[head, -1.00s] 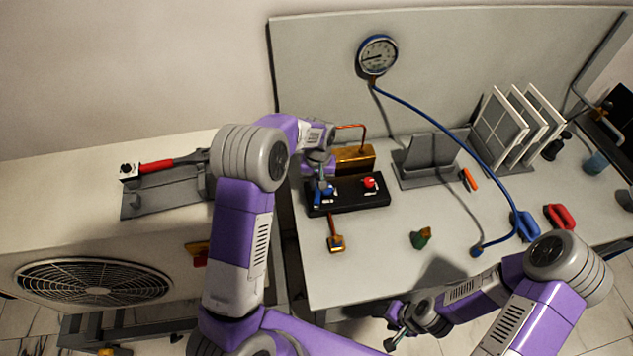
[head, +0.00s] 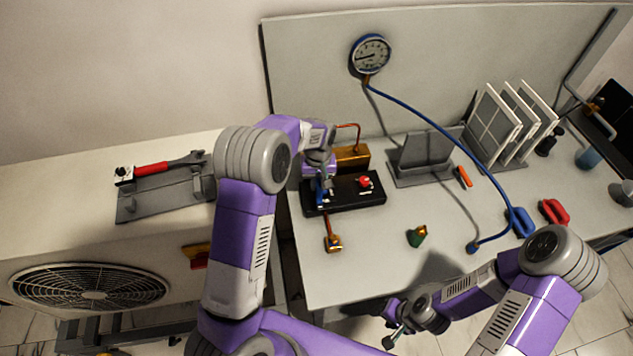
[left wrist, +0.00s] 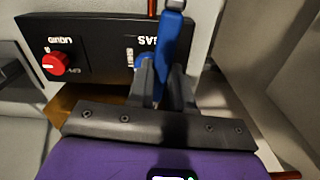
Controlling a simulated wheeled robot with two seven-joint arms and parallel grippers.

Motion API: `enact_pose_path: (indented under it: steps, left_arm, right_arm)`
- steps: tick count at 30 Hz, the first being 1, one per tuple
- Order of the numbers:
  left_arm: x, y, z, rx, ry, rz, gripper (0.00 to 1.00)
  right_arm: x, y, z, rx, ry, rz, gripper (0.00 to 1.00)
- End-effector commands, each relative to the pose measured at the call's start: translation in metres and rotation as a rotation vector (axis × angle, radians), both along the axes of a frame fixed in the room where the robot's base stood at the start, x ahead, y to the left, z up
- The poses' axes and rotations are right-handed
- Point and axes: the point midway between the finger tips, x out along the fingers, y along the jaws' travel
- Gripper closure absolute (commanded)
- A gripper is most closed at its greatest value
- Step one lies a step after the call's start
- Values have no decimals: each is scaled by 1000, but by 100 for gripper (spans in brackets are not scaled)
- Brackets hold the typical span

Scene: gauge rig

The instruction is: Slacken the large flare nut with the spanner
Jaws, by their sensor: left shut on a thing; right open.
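The spanner (head: 152,169) with a red handle and dark head lies on a grey holder (head: 160,203) on the left unit, away from both grippers. My left gripper (head: 322,188) is shut on a blue valve handle (left wrist: 172,45) on the black block (head: 345,191); the left wrist view shows "GAS" printed beside it. A brass fitting (head: 333,245) sits at the end of a copper pipe in front of the block; I cannot tell if it is the large flare nut. My right gripper (head: 391,340) is open and empty off the table's front edge.
A red knob (head: 364,181) is on the same block. A gauge (head: 370,54) with a blue hose (head: 450,135) hangs on the backboard. A green-and-brass part (head: 417,236) and the blue hose end (head: 473,248) stand on the table. The front middle is mostly clear.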

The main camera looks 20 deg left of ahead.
Motion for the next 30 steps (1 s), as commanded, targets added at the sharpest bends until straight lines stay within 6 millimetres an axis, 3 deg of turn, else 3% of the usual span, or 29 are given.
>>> enact_pose_path:
  steps: [30]
  left_arm:
    - [3,-11,-1,-3,5,83,100]
  right_arm:
    - [0,0,2,0,0,0,50]
